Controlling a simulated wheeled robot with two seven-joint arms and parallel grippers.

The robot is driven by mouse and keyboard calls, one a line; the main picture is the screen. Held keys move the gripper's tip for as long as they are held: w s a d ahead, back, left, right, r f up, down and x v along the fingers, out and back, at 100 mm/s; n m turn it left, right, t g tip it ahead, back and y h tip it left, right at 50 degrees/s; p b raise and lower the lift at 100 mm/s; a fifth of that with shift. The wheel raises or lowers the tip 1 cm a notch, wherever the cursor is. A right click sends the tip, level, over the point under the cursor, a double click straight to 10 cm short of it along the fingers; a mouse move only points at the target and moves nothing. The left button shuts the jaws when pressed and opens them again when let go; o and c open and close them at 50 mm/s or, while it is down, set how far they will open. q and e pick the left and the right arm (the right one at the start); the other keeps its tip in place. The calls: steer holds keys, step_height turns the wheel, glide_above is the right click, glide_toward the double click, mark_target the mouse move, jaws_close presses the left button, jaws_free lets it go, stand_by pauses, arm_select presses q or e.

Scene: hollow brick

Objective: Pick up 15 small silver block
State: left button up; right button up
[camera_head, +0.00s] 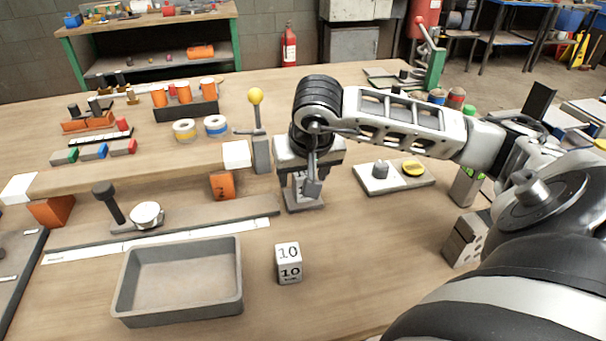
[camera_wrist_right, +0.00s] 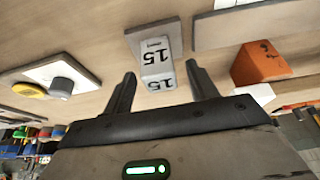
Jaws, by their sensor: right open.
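The silver block marked 15 (camera_wrist_right: 158,66) shows in the right wrist view, with the number on two of its faces. It stands between the two dark fingers of my right gripper (camera_wrist_right: 160,72), with a visible gap on each side. The fingers are open and do not appear to touch it. In the head view, my right gripper (camera_head: 303,188) points down over a small grey plate (camera_head: 305,207) at the middle of the bench. The gripper mostly hides the block there. My left gripper is not in view.
A white block marked 10 (camera_head: 289,264) stands beside a grey tray (camera_head: 180,318) near the front. An orange block (camera_head: 222,186) lies left of the gripper. A pale plate with a grey knob and yellow disc (camera_head: 394,188) lies to the right.

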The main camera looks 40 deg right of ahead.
steer(key=shift+w+d+f, duration=0.1)
steer(key=shift+w+f, duration=0.05)
steer(key=shift+f, duration=0.3)
steer(key=shift+c, duration=0.4)
steer(key=c, duration=1)
steer(key=shift+r, duration=0.1)
jaws_close()
